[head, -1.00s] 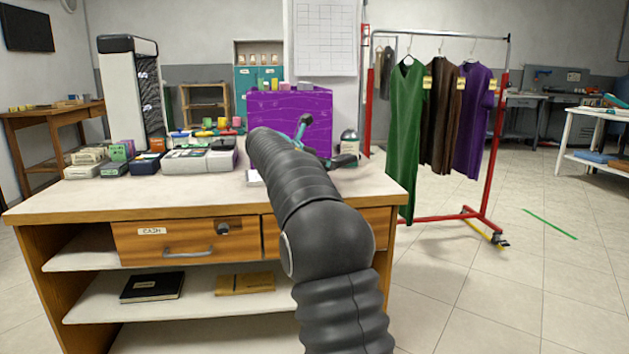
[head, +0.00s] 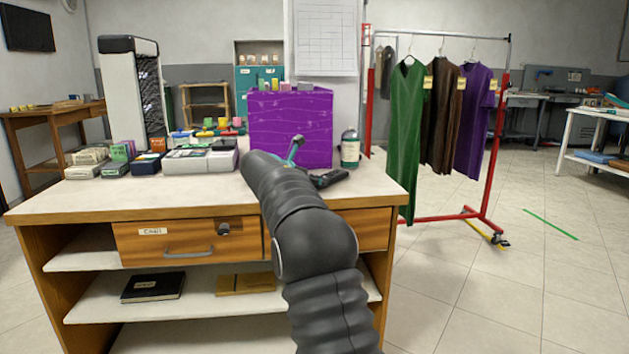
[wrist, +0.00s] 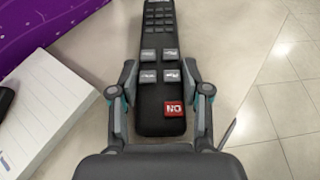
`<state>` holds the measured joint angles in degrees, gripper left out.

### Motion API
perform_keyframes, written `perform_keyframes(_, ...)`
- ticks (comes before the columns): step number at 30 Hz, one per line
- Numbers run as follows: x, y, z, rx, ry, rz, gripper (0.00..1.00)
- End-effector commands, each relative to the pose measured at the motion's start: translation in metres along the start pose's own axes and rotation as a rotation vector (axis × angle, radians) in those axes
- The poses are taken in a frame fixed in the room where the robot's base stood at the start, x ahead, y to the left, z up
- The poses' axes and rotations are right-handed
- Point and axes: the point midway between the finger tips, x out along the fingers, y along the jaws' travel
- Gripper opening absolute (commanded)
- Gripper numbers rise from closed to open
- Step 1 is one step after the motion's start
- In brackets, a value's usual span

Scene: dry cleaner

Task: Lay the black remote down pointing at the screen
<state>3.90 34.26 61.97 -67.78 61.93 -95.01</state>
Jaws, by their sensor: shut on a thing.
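The black remote (wrist: 160,105) lies between the two fingers of my gripper (wrist: 160,72) in the wrist view, with its red ON button near the palm and its keypad end pointing away. My gripper is shut on its sides. I cannot tell whether the remote touches the counter. A dark screen (head: 27,29) hangs on the wall at the upper left.
The counter (head: 215,190) holds a purple box (head: 290,120), a bottle (head: 350,150) to its right, and a card terminal (head: 200,160) with several small boxes at left. A white pad (wrist: 45,110) lies left of the remote. A clothes rack (head: 490,150) stands right.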

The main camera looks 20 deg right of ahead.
Motion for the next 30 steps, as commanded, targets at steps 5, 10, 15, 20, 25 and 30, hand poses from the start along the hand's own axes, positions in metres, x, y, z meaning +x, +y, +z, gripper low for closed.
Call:
perform_keyframes(5, 0.001, 0.000, -0.003, -0.001, 0.000, 0.000, 0.57)
perform_keyframes(10, 0.001, 0.000, -0.003, -0.001, 0.000, 0.000, 0.72)
perform_keyframes(15, 0.001, 0.000, -0.003, -0.001, 0.000, 0.000, 0.72)
perform_keyframes(20, 0.002, 0.000, -0.005, 0.001, 0.000, 0.000, 0.72)
perform_keyframes(25, -0.015, 0.001, -0.002, 0.000, -0.001, 0.005, 0.72)
perform_keyframes(30, -0.051, 0.000, 0.000, 0.000, 0.000, 0.003, 0.72)
